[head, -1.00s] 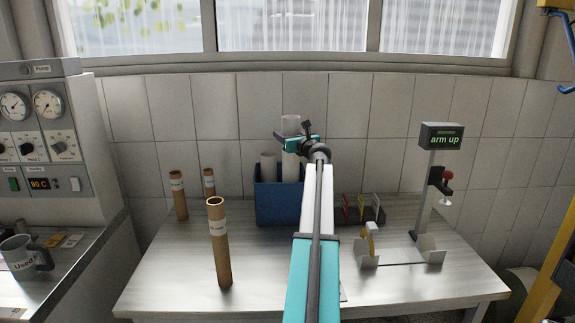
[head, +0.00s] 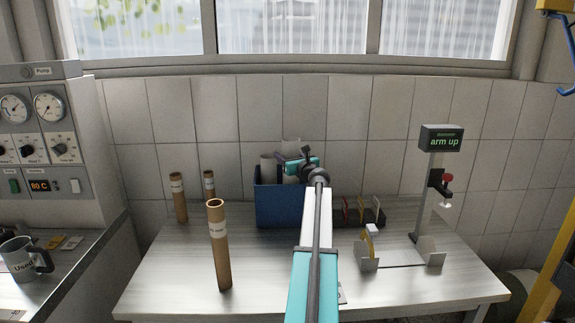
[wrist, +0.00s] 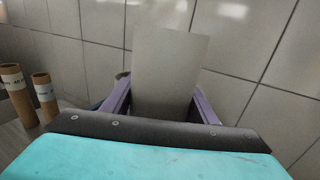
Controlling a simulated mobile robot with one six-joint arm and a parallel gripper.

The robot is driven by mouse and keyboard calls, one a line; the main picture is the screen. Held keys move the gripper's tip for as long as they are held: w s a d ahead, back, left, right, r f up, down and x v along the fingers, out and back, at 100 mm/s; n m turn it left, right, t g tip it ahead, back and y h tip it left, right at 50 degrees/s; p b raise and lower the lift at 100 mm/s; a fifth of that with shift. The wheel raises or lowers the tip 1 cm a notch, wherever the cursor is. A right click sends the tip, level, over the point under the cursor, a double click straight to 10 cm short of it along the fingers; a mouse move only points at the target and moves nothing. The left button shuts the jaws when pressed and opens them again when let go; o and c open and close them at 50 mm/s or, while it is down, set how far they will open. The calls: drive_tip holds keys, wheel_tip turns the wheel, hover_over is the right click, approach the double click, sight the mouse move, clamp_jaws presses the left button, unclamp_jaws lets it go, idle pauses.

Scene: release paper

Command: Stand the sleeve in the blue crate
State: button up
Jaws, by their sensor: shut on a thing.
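The sleeve (wrist: 168,70), a plain pale grey tube, stands upright between the purple fingers of my gripper (wrist: 160,104) in the wrist view. In the head view its pale top (head: 291,144) shows faintly above my gripper (head: 298,166). My gripper is shut on it, over the right part of the blue crate (head: 279,207). The sleeve's lower part is hidden behind the crate wall and my arm. I cannot tell whether its bottom touches the crate floor.
Another pale roll (head: 267,168) stands in the crate's left part. Several brown tubes, one (head: 219,245) near the front, stand left of the crate. A dark rack (head: 358,217) and a stand with a sign reading "arm up" (head: 440,139) are to the right. The tiled wall is close behind.

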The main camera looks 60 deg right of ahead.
wheel_tip(320, 180, down, 4)
drive_tip(key=shift+r, duration=0.25)
drive_tip(key=shift+f+b, duration=0.35)
drive_tip(key=shift+f, duration=0.3)
drive_tip(key=o, duration=1.1)
drive_tip(key=shift+s+a+f, duration=0.1)
drive_tip(key=shift+f, duration=0.1)
drive_tip(key=shift+r, duration=0.15)
drive_tip(key=r+b+v, duration=0.1)
drive_tip(key=v, duration=1)
drive_tip(key=shift+s+r, duration=0.2)
drive_tip(key=shift+s, duration=0.2)
drive_tip(key=shift+a, duration=0.1)
